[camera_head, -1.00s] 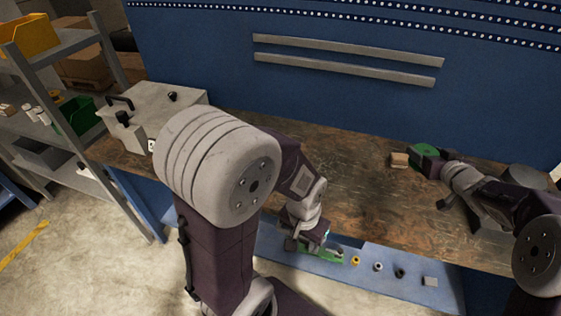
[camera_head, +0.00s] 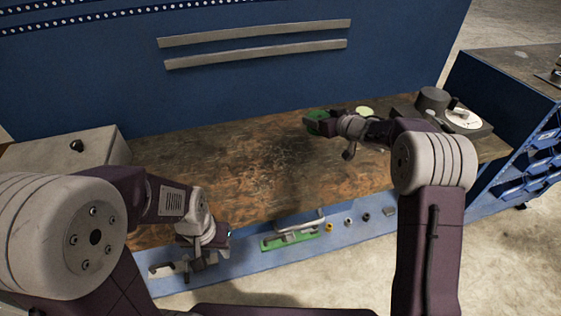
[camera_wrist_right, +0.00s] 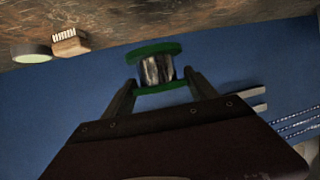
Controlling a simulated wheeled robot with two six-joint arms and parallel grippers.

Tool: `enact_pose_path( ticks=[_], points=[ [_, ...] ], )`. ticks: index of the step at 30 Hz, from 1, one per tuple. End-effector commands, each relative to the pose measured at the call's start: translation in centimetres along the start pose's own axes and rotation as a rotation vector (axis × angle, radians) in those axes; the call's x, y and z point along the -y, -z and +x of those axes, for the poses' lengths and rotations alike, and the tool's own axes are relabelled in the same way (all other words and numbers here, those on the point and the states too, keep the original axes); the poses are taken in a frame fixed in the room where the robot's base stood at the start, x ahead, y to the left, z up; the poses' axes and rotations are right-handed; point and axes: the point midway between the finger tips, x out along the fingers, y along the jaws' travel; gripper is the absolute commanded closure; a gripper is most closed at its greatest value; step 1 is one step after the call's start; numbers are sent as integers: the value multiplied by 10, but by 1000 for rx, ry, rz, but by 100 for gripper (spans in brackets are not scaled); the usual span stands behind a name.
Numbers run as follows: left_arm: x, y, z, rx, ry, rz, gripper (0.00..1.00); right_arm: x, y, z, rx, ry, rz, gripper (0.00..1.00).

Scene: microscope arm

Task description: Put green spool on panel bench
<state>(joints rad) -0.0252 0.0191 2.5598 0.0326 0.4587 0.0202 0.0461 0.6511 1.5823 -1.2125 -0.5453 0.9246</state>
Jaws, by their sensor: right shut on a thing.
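The green spool (camera_wrist_right: 157,70) has green flanges and a shiny grey core. In the right wrist view it sits between the two fingers of my right gripper (camera_wrist_right: 160,88), which is shut on it. The head view shows the spool (camera_head: 316,122) and my right gripper (camera_head: 325,124) over the back of the panel bench (camera_head: 250,165), a worn brown top before a blue panel. I cannot tell whether the spool touches the top. My left gripper (camera_head: 180,266) is low at the bench's front edge; its fingers are unclear against grey parts.
A pale green roll (camera_wrist_right: 33,53) and a wooden brush-like block (camera_wrist_right: 68,43) lie on the bench beside the spool. A grey box (camera_head: 70,155) stands at the left, a dark round device (camera_head: 435,100) at the right. Small parts and a green tray (camera_head: 290,238) lie along the blue front ledge.

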Motion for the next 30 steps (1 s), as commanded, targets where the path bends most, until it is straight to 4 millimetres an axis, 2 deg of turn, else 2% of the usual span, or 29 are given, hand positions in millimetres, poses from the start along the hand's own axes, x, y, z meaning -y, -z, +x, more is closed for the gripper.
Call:
enact_pose_path(
  ticks=[2,9,13,16,21,27,30],
  points=[
    [0,-1,12,0,0,0,64,13,-10,7,-1,5,-2,76],
    [1,-7,63,0,0,0,64,78,-47,34,-1,8,-2,76],
    [2,-8,80,0,0,0,64,104,-56,43,-2,6,-2,76],
    [2,-9,83,0,0,0,64,114,-58,46,-1,4,-2,76],
    [2,-9,83,0,0,0,64,115,-58,46,0,2,-1,76],
    [2,-11,106,0,0,0,64,115,-92,60,2,3,0,76],
    [2,-11,106,0,0,0,64,115,-95,61,0,2,-1,76]
  ],
)
